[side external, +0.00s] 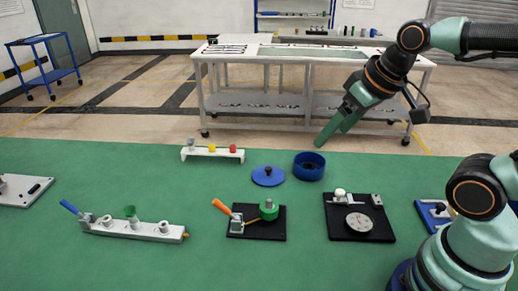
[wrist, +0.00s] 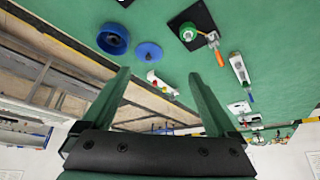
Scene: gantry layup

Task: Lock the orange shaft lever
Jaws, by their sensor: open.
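The orange lever (side external: 222,207) sticks up and to the left from a small clamp on a black base plate (side external: 262,236). A green round part (side external: 268,210) with a grey shaft stands beside the clamp on the same plate. In the wrist view the orange lever (wrist: 212,37) lies right of the green part (wrist: 188,32), near the top. My gripper (side external: 330,138) is open and empty, high above the far edge of the green table, up and to the right of the lever. Its two fingers frame the wrist view (wrist: 162,82), well apart from the lever.
A blue ring (side external: 309,166) and a blue disc (side external: 268,176) lie behind the lever plate. A white rack (side external: 212,153) stands farther back. A long grey fixture (side external: 135,228) with a blue handle is at left. A black plate with a dial (side external: 359,222) is at right. Bare green table lies between them.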

